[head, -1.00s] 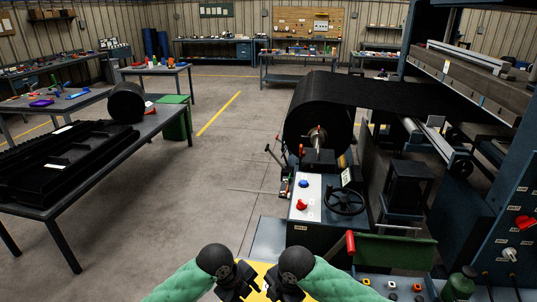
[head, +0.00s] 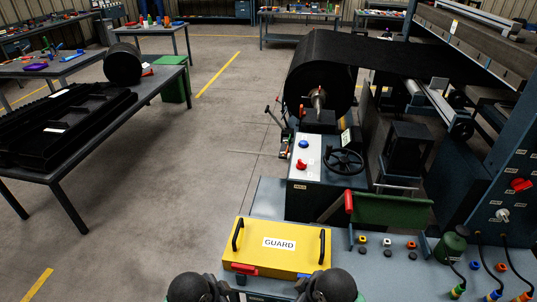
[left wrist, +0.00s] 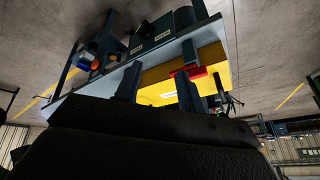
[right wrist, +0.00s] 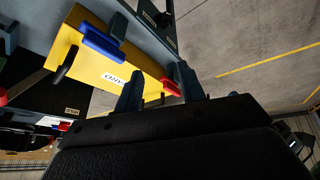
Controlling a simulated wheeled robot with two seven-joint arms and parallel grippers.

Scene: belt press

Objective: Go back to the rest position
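My left gripper (left wrist: 158,88) and right gripper (right wrist: 160,85) each have two dark fingers apart, with nothing seen held between them. In the head view, my two dark wrists show at the bottom edge, one on each side, close to the front of the yellow guard (head: 275,262). The guard lies flat on the machine's front bench, with two black handles and a "GUARD" label. A red latch (head: 244,268) shows at its front left. The guard also shows beyond the fingers in the left wrist view (left wrist: 160,82) and the right wrist view (right wrist: 85,62). My fingertips are hidden in the head view.
The belt press with a black belt roll (head: 305,75) stands ahead and right. A table (head: 70,180) with black parts stands left. The floor between is clear.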

